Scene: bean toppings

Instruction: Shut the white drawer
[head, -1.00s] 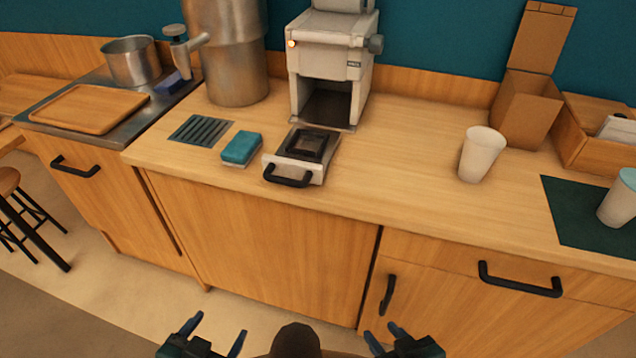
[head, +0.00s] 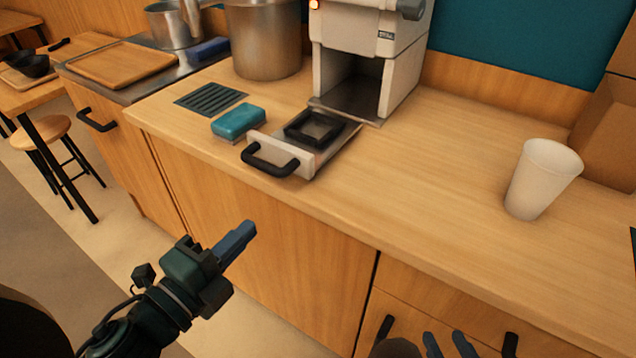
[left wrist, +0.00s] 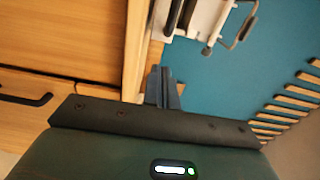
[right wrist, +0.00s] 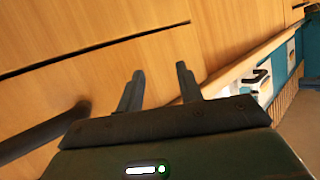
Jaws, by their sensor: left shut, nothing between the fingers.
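The white drawer (head: 315,160) is pulled out of the front of the pale machine (head: 392,65) on the counter. It has a black bar handle (head: 270,161) and a dark square frame (head: 313,127) inside. My left gripper (head: 247,232) is shut and empty, in front of the counter and below the drawer handle, touching nothing. Its closed fingers also show in the left wrist view (left wrist: 163,88). My right gripper (head: 450,345) is low at the bottom edge, open and empty, near the cabinet front. Its spread fingers show in the right wrist view (right wrist: 158,82).
A teal sponge (head: 239,121) lies just left of the drawer, by a dark grille (head: 211,98). A metal container (head: 265,40) stands behind them. A white cup (head: 542,180) stands to the right. The counter (head: 430,165) between drawer and cup is clear.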

